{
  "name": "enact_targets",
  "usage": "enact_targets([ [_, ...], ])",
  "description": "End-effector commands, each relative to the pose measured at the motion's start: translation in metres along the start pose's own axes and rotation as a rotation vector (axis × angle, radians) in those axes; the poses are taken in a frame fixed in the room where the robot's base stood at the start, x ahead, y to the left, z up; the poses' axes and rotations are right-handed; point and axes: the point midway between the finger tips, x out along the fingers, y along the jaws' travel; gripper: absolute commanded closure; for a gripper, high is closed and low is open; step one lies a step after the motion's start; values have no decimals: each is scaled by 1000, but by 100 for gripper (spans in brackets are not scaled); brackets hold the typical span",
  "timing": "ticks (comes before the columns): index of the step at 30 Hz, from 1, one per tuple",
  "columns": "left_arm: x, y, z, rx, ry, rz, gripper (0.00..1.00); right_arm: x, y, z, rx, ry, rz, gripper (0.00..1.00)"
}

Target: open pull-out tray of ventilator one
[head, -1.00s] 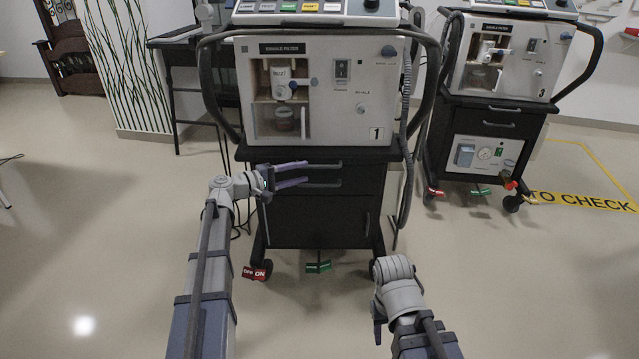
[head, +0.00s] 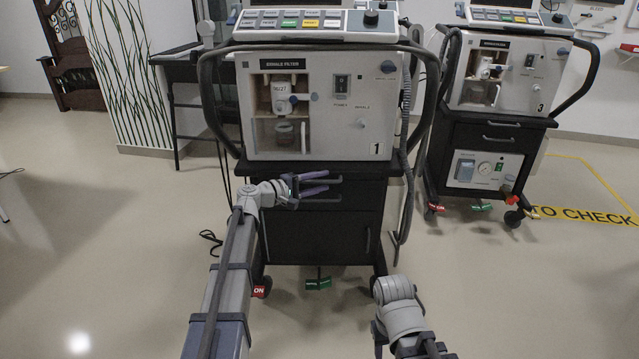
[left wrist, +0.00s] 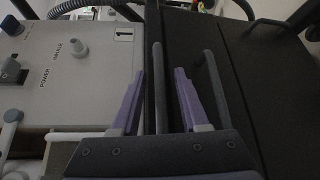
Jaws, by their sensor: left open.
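Ventilator one (head: 345,135) is a grey unit marked 1 on a black cart, in the middle of the head view. Dark bar handles show on the black front just below it, where the pull-out tray (head: 362,190) appears closed. My left gripper (head: 327,182) is open at these handles. In the left wrist view its purple fingers (left wrist: 160,100) stand on both sides of the upper bar handle (left wrist: 158,75), apart from it. A second bar handle (left wrist: 217,90) lies to the right of the fingers. My right gripper (head: 378,338) is low in the head view, mostly hidden.
Ventilator three (head: 505,75) stands on a similar cart at the back right. A corrugated hose (head: 403,190) hangs along the right side of ventilator one. A dark side table (head: 178,110) stands behind on the left. The floor around the cart is largely clear.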

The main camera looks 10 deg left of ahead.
Motion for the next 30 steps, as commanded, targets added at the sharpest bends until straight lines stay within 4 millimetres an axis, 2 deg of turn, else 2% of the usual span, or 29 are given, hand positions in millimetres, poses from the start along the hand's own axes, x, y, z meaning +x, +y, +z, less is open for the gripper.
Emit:
enact_targets([
  [6,0,0,0,0,0,0,56,0,0,0,0,0,0,50],
  [18,0,0,0,0,1,0,100,0,0,0,0,0,0,50],
  [30,0,0,0,1,1,0,100,0,0,0,0,0,0,50],
])
